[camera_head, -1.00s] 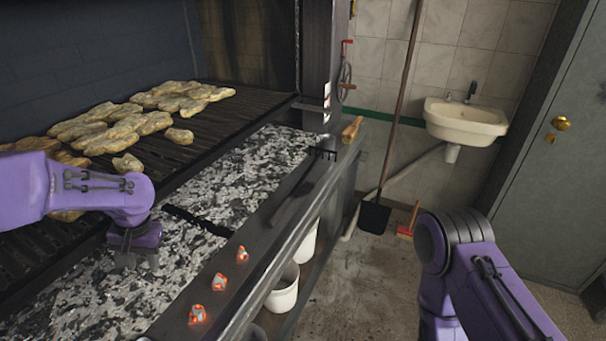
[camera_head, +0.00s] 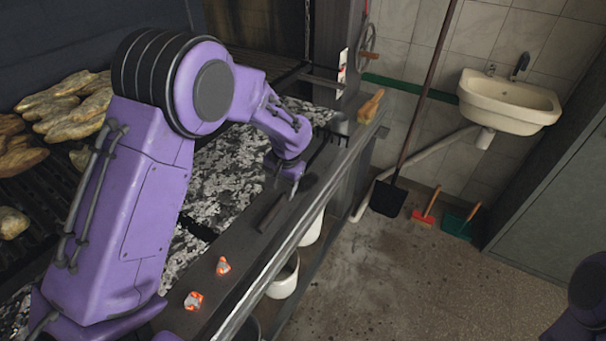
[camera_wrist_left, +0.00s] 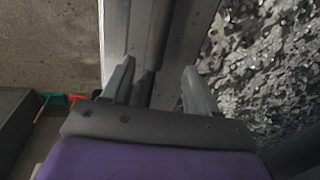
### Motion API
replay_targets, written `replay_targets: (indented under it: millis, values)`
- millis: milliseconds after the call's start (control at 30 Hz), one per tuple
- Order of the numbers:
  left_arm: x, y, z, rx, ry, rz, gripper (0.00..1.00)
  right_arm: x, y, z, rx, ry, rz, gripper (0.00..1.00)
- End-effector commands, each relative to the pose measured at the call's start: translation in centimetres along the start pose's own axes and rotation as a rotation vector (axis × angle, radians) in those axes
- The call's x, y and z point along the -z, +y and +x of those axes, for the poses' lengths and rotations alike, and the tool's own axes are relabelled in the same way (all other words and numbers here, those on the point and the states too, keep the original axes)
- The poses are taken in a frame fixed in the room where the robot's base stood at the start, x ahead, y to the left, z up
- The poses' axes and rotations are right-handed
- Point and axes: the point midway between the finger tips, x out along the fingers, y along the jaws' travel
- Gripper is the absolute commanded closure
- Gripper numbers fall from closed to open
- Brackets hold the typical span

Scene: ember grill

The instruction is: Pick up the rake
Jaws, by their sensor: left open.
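The rake lies along the dark metal ledge at the front of the grill. Its dark handle (camera_head: 271,213) shows below my left gripper (camera_head: 290,178), and its tines lie farther back near the wall end of the ledge. The gripper hides the middle of the rake. In the left wrist view the open fingers of the gripper (camera_wrist_left: 158,82) stand on either side of a dark bar, the rake's handle (camera_wrist_left: 154,38). I cannot tell whether they touch it. My right gripper is out of view; only part of that arm shows at the lower right.
Ash and coals (camera_head: 222,180) fill the bed left of the ledge. Glowing embers (camera_head: 223,266) sit on the near ledge. A wooden-handled object (camera_head: 371,106) lies at its far end. A black shovel (camera_head: 388,198), a red brush (camera_head: 423,217) and a green dustpan (camera_head: 457,225) stand by the wall.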

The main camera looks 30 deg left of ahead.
Motion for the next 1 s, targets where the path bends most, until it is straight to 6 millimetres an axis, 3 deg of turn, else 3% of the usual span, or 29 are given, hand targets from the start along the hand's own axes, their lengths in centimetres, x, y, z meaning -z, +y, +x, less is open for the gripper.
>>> replay_targets:
  millis: [267, 400, 633, 800, 833, 1000]
  values:
    - [-0.3, 0.3, 3.8, 0.000, -0.003, 0.005, 0.41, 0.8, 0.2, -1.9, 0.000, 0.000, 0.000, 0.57]
    - [-0.2, 0.3, 5.8, 0.000, 0.002, 0.003, 0.41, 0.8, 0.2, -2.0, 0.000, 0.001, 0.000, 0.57]
    - [-0.2, 0.2, 6.1, 0.000, 0.003, 0.002, 0.41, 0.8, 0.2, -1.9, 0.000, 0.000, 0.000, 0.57]
    - [-0.2, 0.2, 6.1, 0.000, 0.003, 0.001, 0.96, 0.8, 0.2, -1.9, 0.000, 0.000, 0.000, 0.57]
    - [-0.2, 0.2, 6.1, 0.000, 0.003, 0.001, 1.00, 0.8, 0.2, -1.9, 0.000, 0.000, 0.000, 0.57]
    - [-0.2, 0.2, 6.0, 0.000, 0.005, 0.000, 1.00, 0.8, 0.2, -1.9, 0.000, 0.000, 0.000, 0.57]
